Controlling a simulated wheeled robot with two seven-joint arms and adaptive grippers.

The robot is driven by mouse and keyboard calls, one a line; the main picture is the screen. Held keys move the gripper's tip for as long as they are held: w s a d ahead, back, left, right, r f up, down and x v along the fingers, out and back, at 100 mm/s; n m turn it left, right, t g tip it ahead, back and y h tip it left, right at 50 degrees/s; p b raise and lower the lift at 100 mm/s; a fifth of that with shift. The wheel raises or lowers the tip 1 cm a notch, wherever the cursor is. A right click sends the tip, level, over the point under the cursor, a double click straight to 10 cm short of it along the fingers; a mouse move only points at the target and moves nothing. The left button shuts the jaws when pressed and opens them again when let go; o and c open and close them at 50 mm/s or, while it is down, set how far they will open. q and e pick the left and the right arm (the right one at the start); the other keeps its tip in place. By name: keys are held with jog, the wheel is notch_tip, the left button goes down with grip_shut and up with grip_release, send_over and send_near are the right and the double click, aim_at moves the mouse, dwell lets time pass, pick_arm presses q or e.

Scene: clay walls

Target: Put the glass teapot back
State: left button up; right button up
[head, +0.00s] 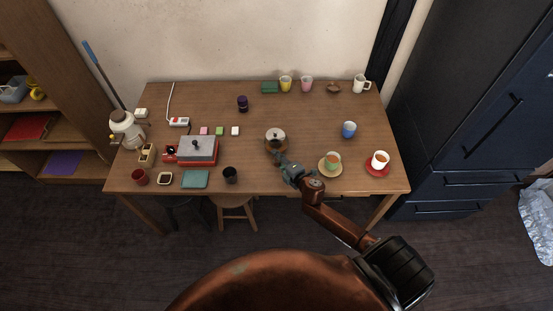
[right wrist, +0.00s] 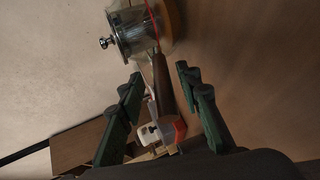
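The glass teapot (head: 275,134) with a metal-knobbed lid stands near the middle of the brown table, on what looks like a round wooden base. In the right wrist view the teapot (right wrist: 133,28) is at the top, its brown handle (right wrist: 163,78) pointing down towards my palm. My right gripper (head: 282,160) is just in front of the teapot, on the handle's side. In the wrist view its green fingers (right wrist: 161,92) are spread on either side of the handle, with gaps visible. My left gripper is in no view.
A red-and-grey appliance (head: 196,151) stands left of the teapot, and a black cup (head: 230,175) nearer the front.

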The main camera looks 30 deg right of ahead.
jog(key=p+v, duration=0.1)
jog(key=v, duration=1)
jog(key=shift+s, duration=0.35)
jog(key=shift+d, duration=0.15)
